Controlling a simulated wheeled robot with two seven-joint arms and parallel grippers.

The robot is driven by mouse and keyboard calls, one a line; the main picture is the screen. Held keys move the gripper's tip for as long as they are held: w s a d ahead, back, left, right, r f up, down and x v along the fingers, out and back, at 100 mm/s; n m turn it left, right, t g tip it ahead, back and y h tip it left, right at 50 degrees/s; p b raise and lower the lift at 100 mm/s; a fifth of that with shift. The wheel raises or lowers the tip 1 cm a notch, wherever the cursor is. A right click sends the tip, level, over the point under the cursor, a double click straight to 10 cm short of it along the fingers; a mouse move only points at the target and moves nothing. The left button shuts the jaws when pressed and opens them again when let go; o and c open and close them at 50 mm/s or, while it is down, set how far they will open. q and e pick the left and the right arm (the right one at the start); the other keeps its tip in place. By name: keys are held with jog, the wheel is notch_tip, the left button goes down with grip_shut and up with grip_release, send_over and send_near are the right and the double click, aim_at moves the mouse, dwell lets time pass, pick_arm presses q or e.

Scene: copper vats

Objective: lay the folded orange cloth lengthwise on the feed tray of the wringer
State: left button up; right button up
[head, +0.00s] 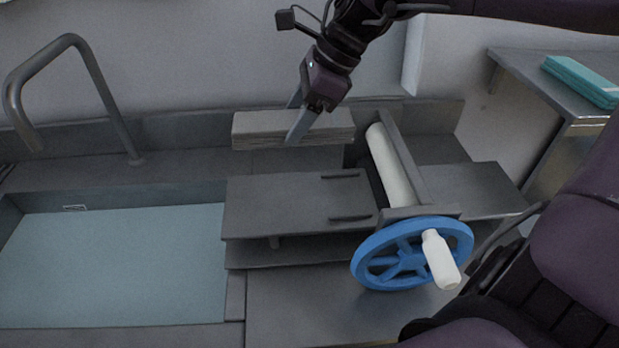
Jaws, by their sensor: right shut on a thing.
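No orange cloth shows in the head view. My right gripper (296,115) comes down from the top and is shut on a grey-beige folded cloth (252,130), with one finger in front of it and the other behind. The cloth is a flat, layered bundle, level, its long side running left to right. It appears just behind the wringer's feed tray (270,205); I cannot tell its height. The feed tray is a bare grey plate with two dark raised strips, left of the wringer's pale roller (392,165). My left gripper is not in view.
The wringer's blue handwheel (375,270) with a white handle (440,260) stands in front. A basin of water (110,265) with a curved tap (95,75) is at left. Teal folded cloths (585,80) lie on a metal side table (530,80) at right.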

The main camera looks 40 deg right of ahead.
notch_tip(320, 180, down, 15)
jog(key=shift+f+p, duration=0.2)
jog(key=shift+p, duration=0.8)
jog(key=shift+w+f, duration=0.15)
jog(key=shift+f, duration=0.5)
jog(key=shift+f, duration=0.1)
jog(key=o, duration=1.1)
